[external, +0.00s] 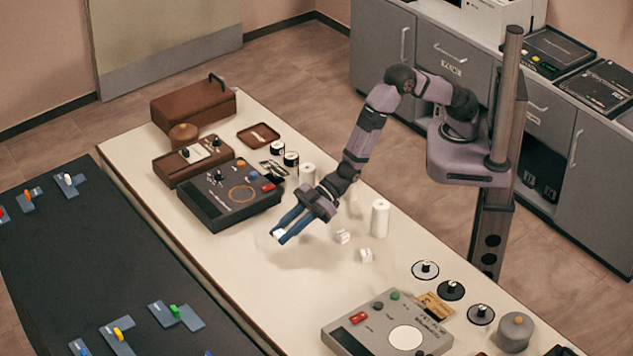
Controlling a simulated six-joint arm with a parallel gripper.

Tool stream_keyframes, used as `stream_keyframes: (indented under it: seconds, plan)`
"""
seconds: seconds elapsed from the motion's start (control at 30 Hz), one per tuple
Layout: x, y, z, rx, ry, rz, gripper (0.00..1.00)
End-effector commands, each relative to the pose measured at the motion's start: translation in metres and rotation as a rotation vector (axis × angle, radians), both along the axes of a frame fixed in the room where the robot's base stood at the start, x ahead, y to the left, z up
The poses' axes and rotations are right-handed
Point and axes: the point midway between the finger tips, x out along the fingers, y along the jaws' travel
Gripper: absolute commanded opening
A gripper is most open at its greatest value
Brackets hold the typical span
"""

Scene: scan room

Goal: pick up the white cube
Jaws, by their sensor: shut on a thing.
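My gripper (279,236) is over the middle of the cream table (270,290), with its blue fingers pointing down and left. It is shut on a small white cube (278,234) at the fingertips. Whether the held cube touches the table is hard to tell. Two more small white cubes are on the table to the right of the gripper: one just beside it (343,237) and one a little nearer the camera (366,255).
White cylinders (380,218) stand behind the cubes. A dark control box (232,195) lies left of my gripper, and a grey console (388,328) is at the front right. The tabletop in front of my gripper is clear. A dark surface (90,270) lies alongside.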

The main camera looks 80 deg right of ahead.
Motion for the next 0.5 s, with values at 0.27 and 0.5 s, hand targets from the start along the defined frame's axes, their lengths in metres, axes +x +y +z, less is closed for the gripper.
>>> stream_keyframes:
  seconds: [0.27, 0.5]
  plan:
    - [0.0, 0.0, 0.043, 0.003, -0.004, 0.0, 0.01]
    - [0.0, 0.0, 0.065, 0.002, -0.002, 0.0, 0.01]
